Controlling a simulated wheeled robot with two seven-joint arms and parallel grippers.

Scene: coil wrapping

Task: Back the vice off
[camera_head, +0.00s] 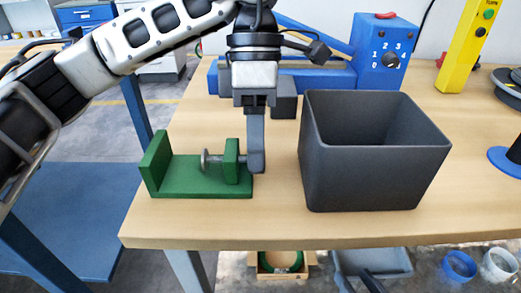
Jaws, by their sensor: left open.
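The green vice (190,188) sits near the table's front left corner. Its tall fixed jaw (155,162) is on the left, and its smaller jaw (231,161) is on the right. A grey screw with a round end (206,160) shows in the gap between the jaws. My left gripper (257,165) points down at the vice's right end, beside the smaller jaw. Its fingers overlap in this view and hide whatever part of the screw or handle is there. They are open; I cannot tell whether they touch the vice. My right gripper is not in view.
A deep dark grey bin (375,170) stands close to the right of my left gripper. Behind are a blue machine with a numbered dial (378,55) and a yellow button post (468,45). The wooden table (260,222) is clear in front of the vice and bin.

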